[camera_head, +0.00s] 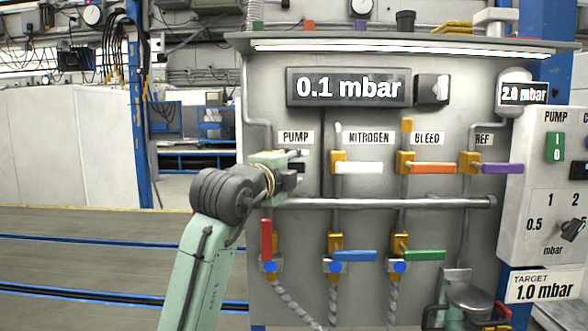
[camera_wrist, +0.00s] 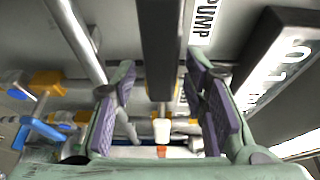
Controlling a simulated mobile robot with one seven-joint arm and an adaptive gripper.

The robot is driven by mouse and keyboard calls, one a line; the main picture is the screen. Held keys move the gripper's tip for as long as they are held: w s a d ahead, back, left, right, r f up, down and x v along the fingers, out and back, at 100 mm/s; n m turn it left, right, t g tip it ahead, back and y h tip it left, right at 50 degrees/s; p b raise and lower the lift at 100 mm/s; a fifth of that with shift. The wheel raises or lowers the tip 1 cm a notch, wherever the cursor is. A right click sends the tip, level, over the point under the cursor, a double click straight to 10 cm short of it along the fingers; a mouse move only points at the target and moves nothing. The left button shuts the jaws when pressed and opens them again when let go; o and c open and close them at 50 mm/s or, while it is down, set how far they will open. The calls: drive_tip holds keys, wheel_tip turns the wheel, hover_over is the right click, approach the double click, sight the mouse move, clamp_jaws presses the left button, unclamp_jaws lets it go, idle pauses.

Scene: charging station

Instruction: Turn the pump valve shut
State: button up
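The pump valve's black handle (camera_head: 297,167) sits under the PUMP label (camera_head: 296,138) on the grey panel and lies level, mostly hidden behind my gripper. In the wrist view the black handle (camera_wrist: 161,45) runs down the middle between my two fingers. My gripper (camera_head: 291,168) is at the handle, and in the wrist view its purple-padded fingers (camera_wrist: 162,105) stand apart on either side of it. Gaps show beside the handle; I cannot tell whether either finger touches it. The valve's body is hidden.
Nitrogen's white handle (camera_head: 358,168), bleed's orange handle (camera_head: 432,168) and the purple REF handle (camera_head: 502,168) lie level to the right. A horizontal pipe (camera_head: 390,203) runs below. The lower red handle (camera_head: 266,240) stands upright near my arm. The gauge display (camera_head: 349,88) reads 0.1 mbar.

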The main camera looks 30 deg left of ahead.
drive_tip(key=s+d, duration=0.2)
drive_tip(key=s, duration=1)
idle(0.3)
